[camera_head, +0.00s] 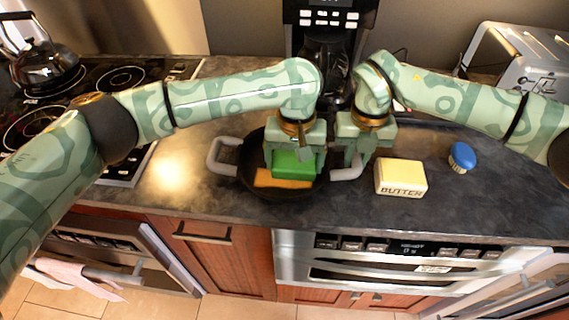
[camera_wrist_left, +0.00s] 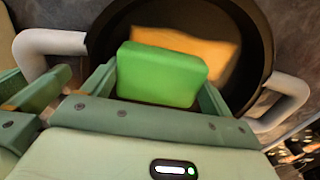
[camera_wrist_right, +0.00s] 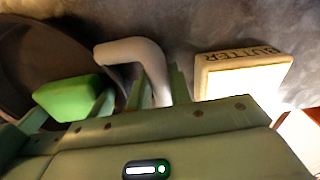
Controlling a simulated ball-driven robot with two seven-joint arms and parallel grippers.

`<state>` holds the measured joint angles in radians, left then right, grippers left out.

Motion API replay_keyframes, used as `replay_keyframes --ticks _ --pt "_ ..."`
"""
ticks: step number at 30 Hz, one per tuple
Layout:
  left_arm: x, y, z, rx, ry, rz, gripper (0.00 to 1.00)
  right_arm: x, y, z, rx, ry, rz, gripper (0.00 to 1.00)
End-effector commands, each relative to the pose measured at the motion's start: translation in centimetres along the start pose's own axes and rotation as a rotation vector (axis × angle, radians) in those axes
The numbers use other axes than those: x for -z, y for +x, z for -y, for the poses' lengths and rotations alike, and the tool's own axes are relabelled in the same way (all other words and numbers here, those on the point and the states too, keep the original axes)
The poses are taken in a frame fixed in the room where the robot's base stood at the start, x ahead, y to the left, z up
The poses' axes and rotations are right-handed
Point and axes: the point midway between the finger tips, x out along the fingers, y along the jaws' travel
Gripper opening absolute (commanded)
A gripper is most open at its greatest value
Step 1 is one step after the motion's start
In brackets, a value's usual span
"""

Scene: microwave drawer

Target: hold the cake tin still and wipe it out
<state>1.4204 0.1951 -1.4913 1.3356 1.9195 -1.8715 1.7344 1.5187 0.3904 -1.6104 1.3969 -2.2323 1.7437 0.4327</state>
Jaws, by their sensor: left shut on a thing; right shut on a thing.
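The cake tin (camera_head: 246,185) is a dark round pan with two pale grey handles, standing on the counter in the middle of the head view. My left gripper (camera_head: 294,160) is shut on a green sponge (camera_head: 297,164) and holds it inside the tin. An orange-brown patch (camera_head: 280,180) lies in the tin beside the sponge; it also shows in the left wrist view (camera_wrist_left: 190,45). My right gripper (camera_head: 358,165) is shut on the tin's right handle (camera_head: 346,174). That handle shows between its fingers in the right wrist view (camera_wrist_right: 135,52).
A butter block (camera_head: 400,178) stands close to the right of my right gripper. A coffee machine (camera_head: 325,60) and a toaster (camera_head: 510,60) stand behind. A kettle (camera_head: 45,62) is on the stove at left. Counter left of the tin is clear.

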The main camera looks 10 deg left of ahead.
Motion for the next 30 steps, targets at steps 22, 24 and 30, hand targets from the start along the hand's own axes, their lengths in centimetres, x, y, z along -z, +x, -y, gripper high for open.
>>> replay_keyframes --ticks 22,24,30 --pt "-0.1 0.3 2.5 0.002 0.001 0.001 0.44 0.0 0.1 0.1 0.001 0.001 -0.001 0.0" --pt "-0.1 0.3 2.9 0.002 0.0 0.001 0.44 0.0 0.1 0.1 0.001 0.001 -0.001 0.0" --pt "-0.2 0.4 4.3 0.003 -0.001 0.001 0.44 0.0 0.1 0.1 0.001 0.001 -0.001 0.0"
